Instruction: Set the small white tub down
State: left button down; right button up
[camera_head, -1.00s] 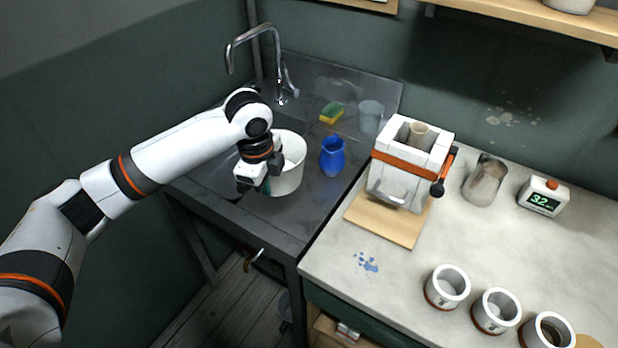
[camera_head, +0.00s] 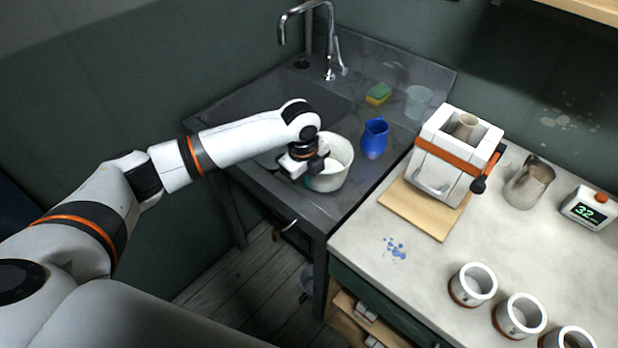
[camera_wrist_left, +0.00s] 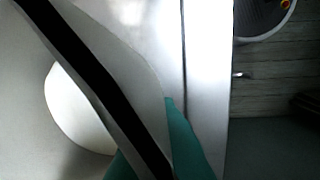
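The small white tub (camera_head: 338,172) is upright at the dark sink counter (camera_head: 352,208), near its front edge. I cannot tell whether its base touches the counter. My left gripper (camera_head: 308,174) is at the tub's left side, at its rim. In the left wrist view, the teal fingertips (camera_wrist_left: 188,140) lie on both sides of the tub's wall, and the pale inside of the tub (camera_wrist_left: 75,115) fills the left. The gripper looks shut on that wall. My right gripper is in neither view.
A blue jug (camera_head: 374,138) stands close right of the tub. A sponge (camera_head: 378,94), a clear cup (camera_head: 418,102) and the tap (camera_head: 328,45) are behind. A white-and-orange mould (camera_head: 450,155) stands on the right worktop, with several white cups in front.

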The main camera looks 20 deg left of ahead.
pick_arm(q)
jog(key=shift+f, duration=0.65)
jog(key=shift+f, duration=0.1)
jog(key=c, duration=1.7)
grip_release()
jog(key=r, duration=0.8)
jog(key=s+r+b, duration=0.1)
jog(key=r, duration=0.3)
jog(key=shift+s+a+r, duration=0.1)
jog(key=shift+a, duration=0.2)
